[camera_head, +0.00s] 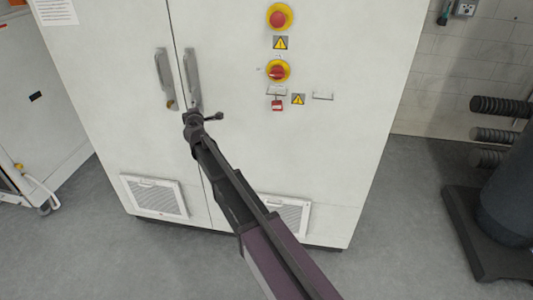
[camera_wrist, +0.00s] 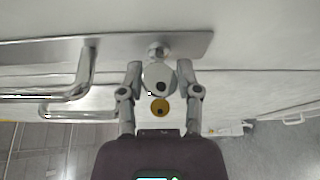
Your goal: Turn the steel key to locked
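The steel key shows in the wrist view as a round silver bow (camera_wrist: 158,78) with a dark hole. It sits just below a round steel lock (camera_wrist: 158,50) on a metal handle plate (camera_wrist: 195,44). My gripper (camera_wrist: 159,76) has one finger on each side of the bow, and both fingertips look to touch its edges. A yellow disc (camera_wrist: 160,107) with a dark hole lies below the bow, between the fingers. In the head view my gripper (camera_head: 203,118) is at the lower end of the right door handle (camera_head: 192,80) and hides the key. The lock's marking is not visible.
The white cabinet (camera_head: 330,150) has a second handle (camera_head: 163,75) close on the left. A dark weight rack (camera_head: 490,235) stands far right. Grey floor is open.

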